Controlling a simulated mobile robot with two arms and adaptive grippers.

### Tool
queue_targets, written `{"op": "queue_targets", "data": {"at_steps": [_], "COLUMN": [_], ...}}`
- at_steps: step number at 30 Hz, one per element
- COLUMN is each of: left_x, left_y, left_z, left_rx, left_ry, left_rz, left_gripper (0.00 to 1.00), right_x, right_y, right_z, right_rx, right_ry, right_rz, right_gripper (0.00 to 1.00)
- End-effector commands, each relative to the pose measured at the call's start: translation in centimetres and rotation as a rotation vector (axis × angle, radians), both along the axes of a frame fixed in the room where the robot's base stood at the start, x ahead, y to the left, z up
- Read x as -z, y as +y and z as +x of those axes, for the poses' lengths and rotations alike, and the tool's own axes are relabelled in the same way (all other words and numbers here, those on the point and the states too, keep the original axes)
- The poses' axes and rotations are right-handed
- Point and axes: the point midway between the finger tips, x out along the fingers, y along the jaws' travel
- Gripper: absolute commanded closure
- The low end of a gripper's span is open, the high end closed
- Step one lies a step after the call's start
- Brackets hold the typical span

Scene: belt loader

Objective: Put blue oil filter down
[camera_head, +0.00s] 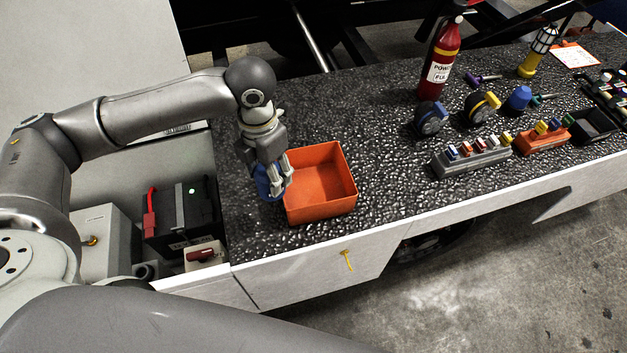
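My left gripper (272,192) points down at the left side of an orange open box (321,209). A blue object (264,184), which looks like the blue oil filter, sits between its fingers, and the fingers partly hide it. The gripper looks shut on it. The filter is low, just left of the box's left wall; I cannot tell whether it touches the dark textured counter (390,188). The box looks empty inside. My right gripper is not in view.
The counter between box and grey holder is clear. A black battery-like box (184,218) lies in the left recess.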

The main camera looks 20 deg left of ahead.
Motion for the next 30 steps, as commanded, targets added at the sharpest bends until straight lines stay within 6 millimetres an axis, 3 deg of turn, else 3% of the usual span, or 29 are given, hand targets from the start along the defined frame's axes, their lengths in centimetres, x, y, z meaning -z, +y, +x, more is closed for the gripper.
{"op": "queue_targets", "data": {"at_steps": [8,15,25,30], "left_x": [2.3,6.3,8.5,11.0], "left_y": [-3.7,-5.6,-6.5,-6.6], "left_z": [5.0,7.6,9.1,9.1], "left_rx": [-0.001,-0.002,-0.002,-0.002], "left_ry": [0.000,0.001,0.000,0.002], "left_rz": [-0.002,-0.001,0.000,0.000], "left_gripper": [0.87,0.87,0.87,0.87], "right_x": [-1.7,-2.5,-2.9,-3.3], "right_y": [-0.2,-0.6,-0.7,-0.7], "right_z": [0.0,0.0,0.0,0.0], "right_rx": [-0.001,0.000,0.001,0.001], "right_ry": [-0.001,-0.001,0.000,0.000], "right_rz": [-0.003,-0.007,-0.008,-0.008], "right_gripper": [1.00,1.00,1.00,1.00]}}
